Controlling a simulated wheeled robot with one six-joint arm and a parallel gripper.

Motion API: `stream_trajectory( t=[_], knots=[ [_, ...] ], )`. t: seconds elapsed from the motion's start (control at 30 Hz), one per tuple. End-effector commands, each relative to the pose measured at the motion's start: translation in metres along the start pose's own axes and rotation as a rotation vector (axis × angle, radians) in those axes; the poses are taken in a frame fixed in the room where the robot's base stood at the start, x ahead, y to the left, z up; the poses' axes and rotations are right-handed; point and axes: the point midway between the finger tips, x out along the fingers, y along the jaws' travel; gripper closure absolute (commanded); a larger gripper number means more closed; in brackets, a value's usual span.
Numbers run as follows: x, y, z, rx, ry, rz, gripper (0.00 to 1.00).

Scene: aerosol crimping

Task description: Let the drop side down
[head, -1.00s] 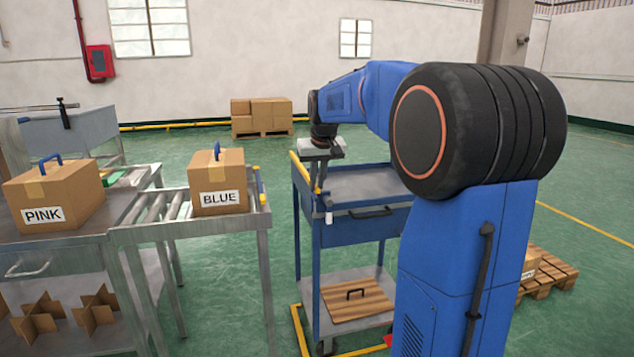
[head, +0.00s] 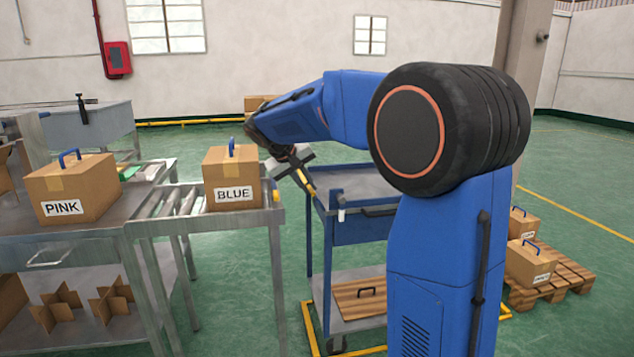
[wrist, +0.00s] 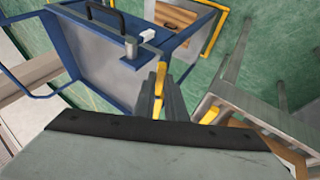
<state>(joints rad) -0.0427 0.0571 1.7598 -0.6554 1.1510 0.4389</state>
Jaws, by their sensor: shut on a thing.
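The blue cart (head: 352,228) stands right of the roller table. My gripper (head: 297,168) is tilted at this edge, between cart and roller table. The cart's grey top (wrist: 100,60) lies beyond. A white latch-like piece (wrist: 148,35) sits at the cart's corner.
The roller table (head: 283,215) with the BLUE box (head: 228,170) is close left of my gripper. The PINK box (head: 75,190) stands on the bench further left. A pallet with boxes (head: 570,285) is at the right. Yellow floor rails surround the cart's foot.

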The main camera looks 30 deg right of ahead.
Motion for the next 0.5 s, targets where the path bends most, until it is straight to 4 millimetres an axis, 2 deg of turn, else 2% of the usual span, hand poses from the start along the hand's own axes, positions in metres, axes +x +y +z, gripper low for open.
stream_trajectory(
  t=[0.03, 0.5],
  knots=[
    [0.000, -0.010, -0.001, -0.022, 0.001, 0.036, 1.00],
    [0.013, -0.070, 0.005, -0.190, -0.001, 0.444, 1.00]
  ],
)
